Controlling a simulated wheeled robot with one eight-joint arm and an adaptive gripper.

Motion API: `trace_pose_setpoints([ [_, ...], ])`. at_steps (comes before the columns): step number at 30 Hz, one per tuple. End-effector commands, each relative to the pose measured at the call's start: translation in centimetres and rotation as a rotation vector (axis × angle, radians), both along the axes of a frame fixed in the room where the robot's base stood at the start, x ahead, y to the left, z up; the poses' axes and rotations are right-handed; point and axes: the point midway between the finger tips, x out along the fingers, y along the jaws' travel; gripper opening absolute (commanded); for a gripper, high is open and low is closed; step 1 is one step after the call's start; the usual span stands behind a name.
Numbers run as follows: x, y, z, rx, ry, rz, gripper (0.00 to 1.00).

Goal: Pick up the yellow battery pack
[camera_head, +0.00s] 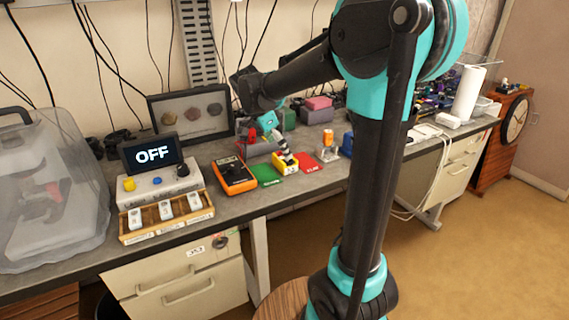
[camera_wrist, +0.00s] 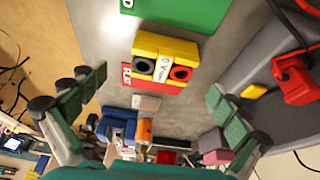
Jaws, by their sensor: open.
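The yellow battery pack (camera_head: 285,168) sits on the grey bench between a green card (camera_head: 265,174) and a red card (camera_head: 309,162). In the wrist view the pack (camera_wrist: 166,46) shows a black round terminal, a red one and a white label between them. It overlaps part of the red card (camera_wrist: 127,78) there. In the wrist view my gripper (camera_wrist: 157,90) is open and empty. Its fingers are wide apart, with the pack beyond the gap between them. I see no contact.
An orange multimeter (camera_head: 235,175) lies left of the green card. An orange-topped item (camera_head: 328,146) and a blue object (camera_head: 347,143) stand to the right. A grey bin (camera_wrist: 262,95) with red and black leads is near the right finger. An OFF display (camera_head: 152,154) stands further left.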

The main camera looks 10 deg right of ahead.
Motion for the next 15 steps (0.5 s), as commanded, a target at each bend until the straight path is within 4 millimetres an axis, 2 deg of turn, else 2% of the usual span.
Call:
trace_pose_setpoints([
  [5, 0.3, -0.4, -1.0, 0.0, 0.0, 0.0, 1.0],
  [15, 1.2, -2.1, -4.8, 0.0, 0.001, 0.001, 1.0],
])
